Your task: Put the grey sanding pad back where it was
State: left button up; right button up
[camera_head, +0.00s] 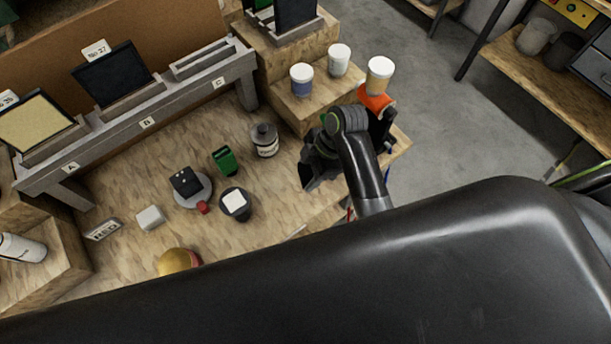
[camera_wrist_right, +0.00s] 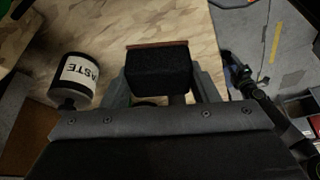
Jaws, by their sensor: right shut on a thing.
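My right gripper (camera_head: 312,172) is over the right part of the workbench. In the right wrist view my right gripper (camera_wrist_right: 160,88) is shut on the grey sanding pad (camera_wrist_right: 158,68), a dark charcoal block with a thin brown layer along one edge. The pad is hard to make out in the head view, where the gripper and arm cover it. The wrist view does not show clearly whether it touches the bench. My left gripper is not in view.
The rack (camera_head: 140,118) has slots A, B, C; C looks empty.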

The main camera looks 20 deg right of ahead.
aim_at(304, 193)
jog(key=f, duration=0.1)
jog(key=s+f, duration=0.1)
jog(key=f, duration=0.1)
jog(key=shift+f, duration=0.3)
jog(key=shift+w+f, duration=0.15)
jog(key=shift+f, duration=0.1)
jog(key=shift+w+f+p, duration=0.1)
jog(key=shift+f+p, duration=0.25)
notch_tip(304, 193, down, 3)
jog(key=shift+r+p, duration=0.1)
jog(key=shift+p, duration=0.2)
jog(key=shift+f, duration=0.45)
jog(key=o, duration=1)
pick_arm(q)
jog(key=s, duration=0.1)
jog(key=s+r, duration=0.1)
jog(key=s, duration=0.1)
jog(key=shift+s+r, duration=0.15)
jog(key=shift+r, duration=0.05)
pick_arm(e)
jog(key=shift+o, duration=0.2)
